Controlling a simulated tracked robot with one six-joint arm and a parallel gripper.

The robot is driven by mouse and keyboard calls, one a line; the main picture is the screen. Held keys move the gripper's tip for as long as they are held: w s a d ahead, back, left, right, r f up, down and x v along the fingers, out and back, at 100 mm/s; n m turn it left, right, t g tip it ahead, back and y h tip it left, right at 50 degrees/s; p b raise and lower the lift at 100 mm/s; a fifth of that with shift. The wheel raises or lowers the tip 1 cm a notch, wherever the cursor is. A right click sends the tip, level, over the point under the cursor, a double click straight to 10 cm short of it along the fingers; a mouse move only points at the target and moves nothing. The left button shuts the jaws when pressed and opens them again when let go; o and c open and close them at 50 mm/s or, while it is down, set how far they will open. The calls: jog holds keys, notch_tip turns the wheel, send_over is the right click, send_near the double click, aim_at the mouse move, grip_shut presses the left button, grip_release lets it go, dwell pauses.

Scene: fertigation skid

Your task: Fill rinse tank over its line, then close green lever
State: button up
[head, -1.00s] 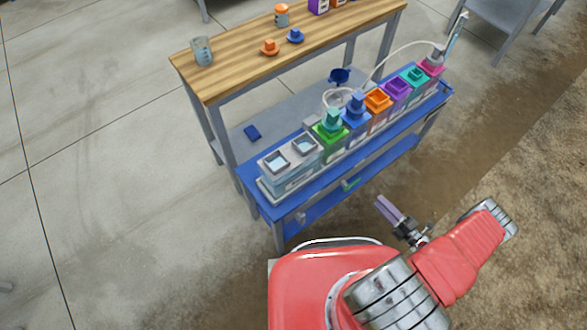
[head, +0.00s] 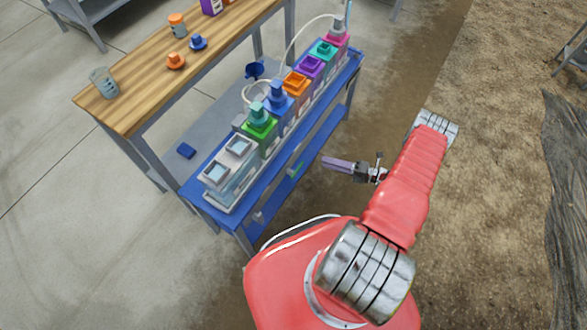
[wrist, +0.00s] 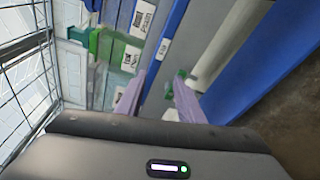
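A clear tank block with two square openings (head: 228,172) stands at the near end of the blue skid. Pale blue liquid shows in it, but I cannot read a fill line or tell which part is the rinse tank. A small green lever (head: 296,171) is on the skid's front side below the tanks. In the wrist view a green piece (wrist: 183,74) shows just beyond and between my fingertips. My gripper (head: 326,162), with pale purple fingers, is beside the skid, to the right of the green lever. The wrist view shows its fingers apart (wrist: 158,84) and empty.
Green, blue, orange, purple, teal and pink-topped containers (head: 297,85) line the blue skid (head: 335,90). A wooden bench (head: 140,95) behind holds a beaker (head: 103,82) and small caps. Bare floor lies to the right of the skid.

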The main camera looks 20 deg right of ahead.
jog(key=w+a+r+n+g+y, duration=0.1)
jog(key=w+a+r+n+g, duration=0.2)
jog(key=r+n, duration=0.45)
jog(key=w+a+r+n+g, duration=0.1)
jog(key=w+r+n+g, duration=0.25)
jog(key=r, duration=0.75)
jog(key=s+a+r+n+g+h, duration=0.1)
jog(key=a+r+n+g, duration=0.1)
jog(key=a+r+n, duration=0.3)
jog(key=r+n+g+h, duration=0.1)
jog(key=r+n+h, duration=0.1)
jog(key=r, duration=0.4)
jog(key=s+a+r+n+g+h, duration=0.1)
jog(key=a+r+n+g, duration=0.1)
jog(key=a+r+n, duration=0.3)
jog(key=s+a+r+n+t+h, duration=0.2)
jog(key=s+a+r+n+h, duration=0.2)
jog(key=s+r+n, duration=0.5)
jog(key=s+a+r+n+t+h, duration=0.3)
jog(key=s+a+r+n+h, duration=0.1)
jog(key=s+r+n, duration=0.6)
jog(key=shift+a+r+n+h, duration=0.3)
jog(key=shift+a+r+h, duration=0.15)
jog(key=shift+r, duration=1.3)
jog(key=shift+s+a, duration=0.1)
jog(key=shift+a, duration=0.05)
jog(key=shift+c, duration=0.4)
